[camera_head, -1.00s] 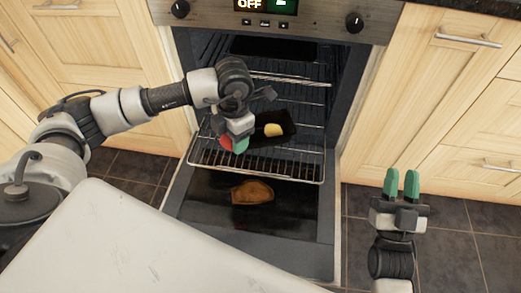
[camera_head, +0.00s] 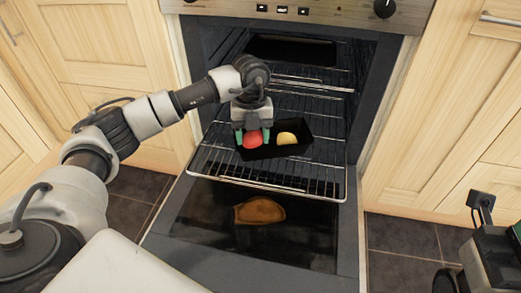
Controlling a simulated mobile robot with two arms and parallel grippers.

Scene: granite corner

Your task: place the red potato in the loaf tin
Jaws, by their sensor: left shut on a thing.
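The red potato (camera_head: 252,140) is between the green fingertips of my left gripper (camera_head: 253,136), which is shut on it. The black loaf tin (camera_head: 262,153) stands on the pulled-out oven rack. The gripper points down with the potato over or inside the left part of the tin; I cannot tell whether the potato touches the bottom. A yellow potato-like thing (camera_head: 287,138) lies in the right part of the tin. My right arm shows only in part at the lower right edge, and its fingertips are out of view.
The oven rack (camera_head: 300,183) sticks out over the open oven door (camera_head: 300,230). A brown board-like thing (camera_head: 259,210) lies on the door. A dark tray (camera_head: 290,50) sits deeper in the oven. Wooden cupboards (camera_head: 95,50) flank the oven.

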